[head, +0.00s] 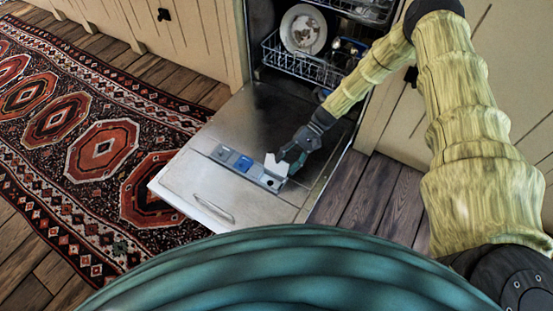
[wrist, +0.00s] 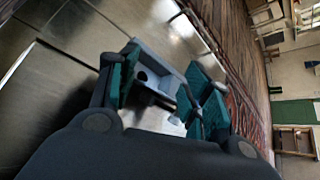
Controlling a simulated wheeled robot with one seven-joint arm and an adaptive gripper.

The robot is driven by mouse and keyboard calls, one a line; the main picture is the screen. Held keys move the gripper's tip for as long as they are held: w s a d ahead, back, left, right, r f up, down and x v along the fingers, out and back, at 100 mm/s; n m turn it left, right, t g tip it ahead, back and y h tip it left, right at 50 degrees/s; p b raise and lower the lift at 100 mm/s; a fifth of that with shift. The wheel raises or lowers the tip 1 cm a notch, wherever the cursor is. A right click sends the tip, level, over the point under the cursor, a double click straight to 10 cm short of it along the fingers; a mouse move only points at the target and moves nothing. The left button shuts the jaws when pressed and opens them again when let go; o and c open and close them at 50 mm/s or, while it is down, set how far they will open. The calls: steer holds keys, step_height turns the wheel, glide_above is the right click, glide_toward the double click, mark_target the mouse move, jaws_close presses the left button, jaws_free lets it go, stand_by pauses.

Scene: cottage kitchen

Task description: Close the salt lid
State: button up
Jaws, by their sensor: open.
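The dishwasher door (head: 190,180) is folded down flat, with a grey dispenser strip (head: 222,152) set in its inner face. A blue cover (head: 243,164) sits in the middle of the strip. At the strip's right end, a pale salt lid (head: 275,167) stands raised beside a small dark opening (head: 270,181). In the wrist view, a pale blue-grey piece, seemingly the lid (wrist: 160,58), rises by the dark hole (wrist: 142,76). My gripper (head: 287,160) is right at the lid, from the upper right. Its teal fingers are apart (wrist: 160,92), on either side of the compartment. Contact cannot be told.
The lower rack (head: 300,66) holds a plate (head: 303,30) and other dishes behind the door. A metal handle (head: 214,208) lies at the door's front edge. A patterned rug (head: 100,150) covers the floor to the left. Cabinets (head: 390,130) stand to the right.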

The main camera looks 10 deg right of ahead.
steer(key=w+d+y+b, duration=0.1)
steer(key=w+d+b, duration=0.1)
steer(key=w, duration=0.1)
steer(key=w+d+y+b, duration=0.1)
steer(key=w+d+b, duration=0.1)
steer(key=w, duration=0.1)
steer(key=w+d+y+b, duration=0.1)
steer(key=w+d+b, duration=0.1)
steer(key=w+b, duration=0.1)
steer(key=shift+f+t, duration=0.15)
steer(key=shift+t, duration=0.15)
steer(key=shift+w+d+r+y+b, duration=0.3)
steer(key=shift+w+d+r+b, duration=0.05)
steer(key=shift+w+d, duration=0.15)
steer(key=b+x, duration=0.4)
steer(key=x, duration=0.6)
steer(key=shift+s+a, duration=0.15)
steer(key=shift+a, duration=0.15)
jaws_close()
